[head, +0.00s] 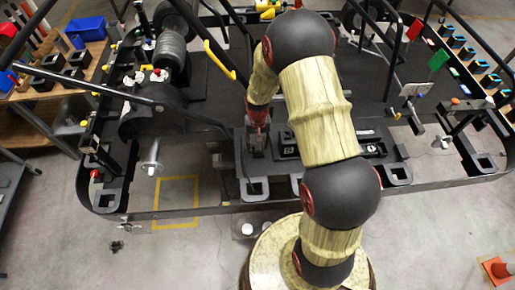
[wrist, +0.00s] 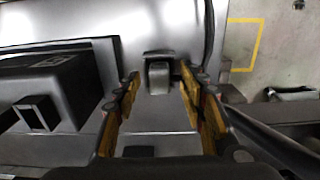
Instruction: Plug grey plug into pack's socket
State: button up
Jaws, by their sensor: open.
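My gripper (wrist: 158,88) is open in the wrist view, with a yellow-brown finger on either side. A small grey block, which looks like the grey plug (wrist: 158,76), stands between and just beyond the fingertips, with clear gaps to both sides. A black box, likely the pack (wrist: 62,82), lies to the left of the fingers, with a square black frame, possibly its socket (wrist: 34,110), on its near side. In the head view my gripper (head: 257,150) points down at the kart's near side, and the plug is hidden. The pack (head: 289,143) appears just right of it.
The kart frame's near rail (head: 180,216) has several square black holders along it. A steering column and wheel hub (head: 150,124) stand to the left. A wooden bench (head: 40,85) with bins is at far left. An orange cone (head: 497,270) stands on the floor at right.

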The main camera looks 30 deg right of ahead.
jog(key=shift+f, duration=0.55)
jog(key=shift+c, duration=0.8)
grip_shut()
